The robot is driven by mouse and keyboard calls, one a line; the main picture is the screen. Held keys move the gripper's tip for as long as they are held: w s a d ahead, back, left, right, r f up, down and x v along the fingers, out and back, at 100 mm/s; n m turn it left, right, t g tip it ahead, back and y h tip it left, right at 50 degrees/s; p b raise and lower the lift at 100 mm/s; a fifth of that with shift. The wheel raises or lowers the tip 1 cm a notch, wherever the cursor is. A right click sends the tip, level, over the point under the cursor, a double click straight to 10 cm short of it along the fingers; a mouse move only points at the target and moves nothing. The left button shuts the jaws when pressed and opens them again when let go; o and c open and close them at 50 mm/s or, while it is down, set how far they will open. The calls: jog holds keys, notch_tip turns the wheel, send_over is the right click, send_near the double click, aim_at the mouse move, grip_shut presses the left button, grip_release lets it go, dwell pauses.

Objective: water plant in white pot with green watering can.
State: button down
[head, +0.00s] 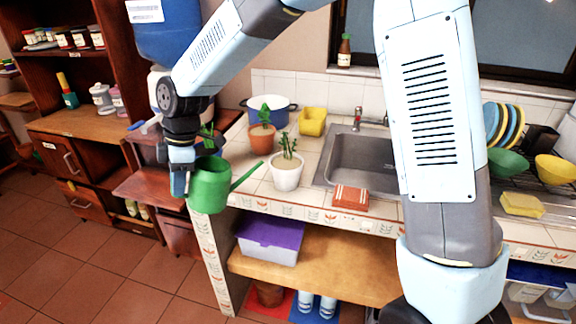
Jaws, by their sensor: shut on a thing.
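The green watering can (209,186) hangs from my gripper (180,182) near the left front corner of the tiled counter. My gripper is shut on the can, on its left side; the exact grip point and the fingertips are partly hidden. The can is about upright, and its spout reaches right and up, its tip left of the white pot. The white pot (287,177) stands on the counter and holds a small green plant (288,147). The spout tip appears apart from the pot.
A terracotta pot with a plant (262,136) stands behind the white pot. Another green plant (207,135) shows behind the can. The sink (362,160), a yellow container (312,121), a blue-white pot (270,110) and an orange-brown block (351,197) are nearby.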

jog(key=shift+w+d+r+g+y+p, duration=0.2)
jog(key=shift+d+r+y, duration=0.15)
jog(key=shift+r, duration=0.3)
jog(key=shift+w+d+r+g+y+p, duration=0.15)
jog(key=shift+w+d+r+y, duration=0.15)
jog(key=shift+r, duration=0.35)
jog(key=shift+s, duration=0.1)
jog(key=shift+d+r+p, duration=0.2)
jog(key=shift+r+p, duration=0.05)
jog(key=shift+p, duration=0.35)
jog(key=shift+t+h, duration=0.45)
jog(key=shift+h, duration=0.4)
jog(key=f, duration=0.1)
jog(key=a+f, duration=0.1)
jog(key=s+a+f, duration=0.1)
jog(key=f, duration=0.1)
jog(key=shift+a+f, duration=0.1)
jog(key=shift+a, duration=0.1)
jog(key=shift+s+a+f+t+h+b, duration=0.25)
jog(key=shift+a+f+h+b, duration=0.15)
jog(key=shift+h+b, duration=0.3)
jog(key=shift+s+a+f+t+h+b, duration=0.15)
jog(key=shift+a+f+t+h+b, duration=0.1)
jog(key=shift+a+h+b, duration=0.3)
jog(key=shift+d, duration=0.15)
